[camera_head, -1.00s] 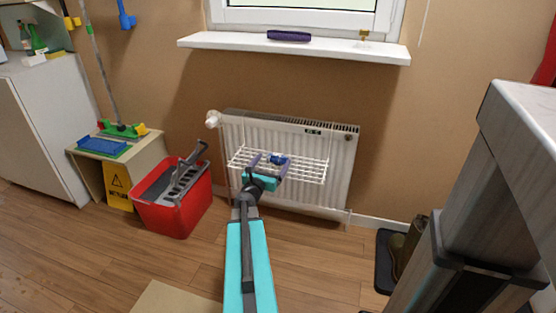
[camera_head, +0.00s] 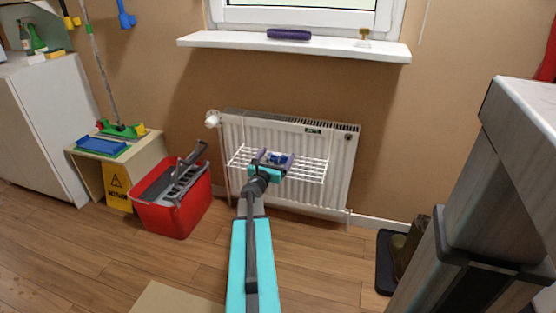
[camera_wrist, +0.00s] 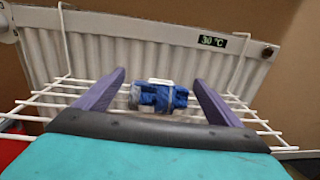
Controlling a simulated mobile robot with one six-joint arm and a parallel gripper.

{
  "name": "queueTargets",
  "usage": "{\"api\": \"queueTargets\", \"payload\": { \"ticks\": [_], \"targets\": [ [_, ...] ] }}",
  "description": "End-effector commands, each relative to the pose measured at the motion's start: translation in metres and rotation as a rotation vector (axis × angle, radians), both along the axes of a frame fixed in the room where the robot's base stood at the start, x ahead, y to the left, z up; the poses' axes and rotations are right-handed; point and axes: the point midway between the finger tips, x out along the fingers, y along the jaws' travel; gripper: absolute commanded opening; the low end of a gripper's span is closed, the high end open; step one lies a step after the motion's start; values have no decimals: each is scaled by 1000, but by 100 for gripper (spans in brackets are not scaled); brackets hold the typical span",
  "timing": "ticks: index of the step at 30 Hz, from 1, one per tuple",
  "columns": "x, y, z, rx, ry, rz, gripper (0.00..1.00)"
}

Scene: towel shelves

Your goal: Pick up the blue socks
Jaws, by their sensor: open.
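The blue socks (camera_wrist: 162,97) are a small rolled blue and grey bundle in the middle of the wrist view. They lie on the white wire drying rack (camera_wrist: 262,128) that hangs on the radiator. In the head view the socks (camera_head: 280,158) are small and partly hidden by my gripper. My gripper (camera_wrist: 160,82) is open, with one purple finger on each side of the socks and a gap to each. The fingers point toward the radiator. In the head view my gripper (camera_head: 274,157) is over the rack.
The white radiator (camera_head: 340,175) stands behind the rack, under the windowsill (camera_head: 340,48). A red bucket (camera_head: 180,212) and a low shelf (camera_head: 90,175) stand to the left. Boots on a dark mat (camera_head: 385,270) and a counter (camera_head: 525,115) are at the right.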

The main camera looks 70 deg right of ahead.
Motion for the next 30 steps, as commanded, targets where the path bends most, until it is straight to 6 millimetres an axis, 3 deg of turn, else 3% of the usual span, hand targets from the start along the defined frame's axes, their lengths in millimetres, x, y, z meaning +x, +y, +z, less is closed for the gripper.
{"api": "queueTargets", "payload": {
  "ticks": [20,27,30],
  "targets": [
    [0,-5,0,0,0,0,88],
    [-1,-5,0,0,0,0,48],
    [-1,-5,0,0,0,0,44]
  ]
}}
